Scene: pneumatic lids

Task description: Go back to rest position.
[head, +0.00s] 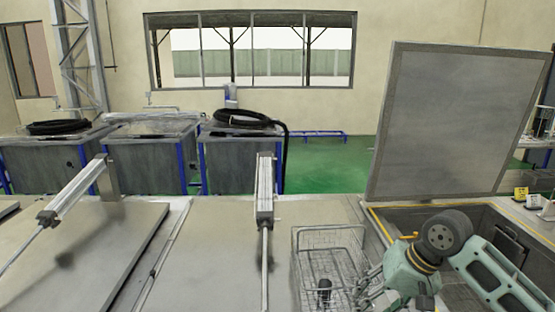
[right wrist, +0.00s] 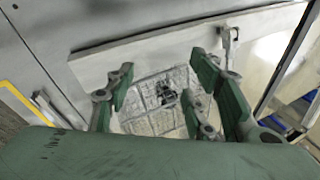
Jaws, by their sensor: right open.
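My right gripper (head: 368,290) is at the lower right of the head view, beside the right side of a wire basket. In the right wrist view its green fingers (right wrist: 163,72) are spread apart with nothing between them. The wire basket (head: 345,236) stands on the metal top. It shows beyond the fingers in the right wrist view (right wrist: 150,122), with a small dark object (right wrist: 168,97) in it. That dark object also shows in the head view (head: 323,288). My left gripper is not in view.
A raised grey lid (head: 455,125) stands above an open tank (head: 400,218) at the right, near my right arm. Closed flat lids (head: 75,255) with pneumatic cylinders (head: 265,188) cover the left and middle. Small yellow-marked items (head: 521,194) sit at the right edge.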

